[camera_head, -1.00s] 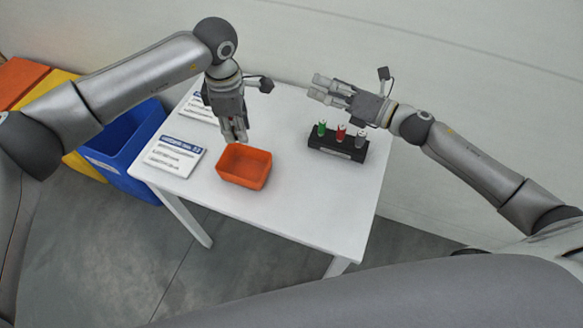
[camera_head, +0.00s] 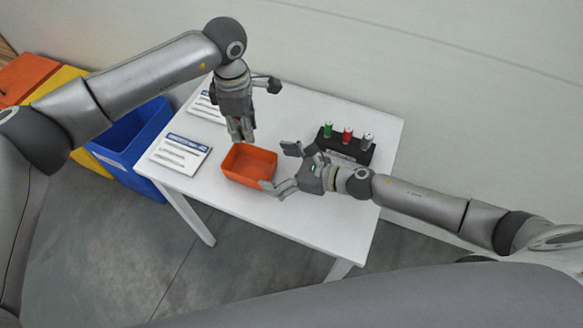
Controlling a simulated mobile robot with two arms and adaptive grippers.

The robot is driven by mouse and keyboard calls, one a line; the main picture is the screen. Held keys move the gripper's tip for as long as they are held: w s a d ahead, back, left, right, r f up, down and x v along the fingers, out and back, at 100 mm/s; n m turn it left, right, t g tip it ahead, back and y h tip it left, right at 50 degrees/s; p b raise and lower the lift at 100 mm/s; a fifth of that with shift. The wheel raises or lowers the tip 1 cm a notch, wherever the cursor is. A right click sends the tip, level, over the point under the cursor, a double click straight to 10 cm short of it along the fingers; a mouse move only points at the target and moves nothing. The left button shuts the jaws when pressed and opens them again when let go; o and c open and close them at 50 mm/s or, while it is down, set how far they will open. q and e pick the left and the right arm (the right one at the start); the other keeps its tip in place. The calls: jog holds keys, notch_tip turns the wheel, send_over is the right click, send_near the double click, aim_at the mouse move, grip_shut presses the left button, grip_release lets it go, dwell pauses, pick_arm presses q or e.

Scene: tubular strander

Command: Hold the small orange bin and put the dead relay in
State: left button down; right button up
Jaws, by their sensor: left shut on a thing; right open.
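The small orange bin (camera_head: 245,162) sits on the white table, left of the middle. My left gripper (camera_head: 240,138) points down at the bin's far rim and is shut on it; the exact contact is partly hidden. My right gripper (camera_head: 279,168) is open and empty, its fingers spread toward the right side of the bin. A black holder (camera_head: 345,150) at the back right carries a green relay (camera_head: 328,130), a red relay (camera_head: 347,135) and a grey relay (camera_head: 367,140), all upright. I cannot tell which is dead. No relay shows in the bin.
The white table (camera_head: 300,228) has free room in front of the bin. A printed sheet (camera_head: 181,152) lies left of the bin, and another (camera_head: 207,107) lies farther back. Blue (camera_head: 135,150), yellow and orange containers stand on the floor to the left.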

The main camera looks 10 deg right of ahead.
send_over(258, 174)
jog(key=shift+f, duration=0.9)
jog(key=c, duration=0.8)
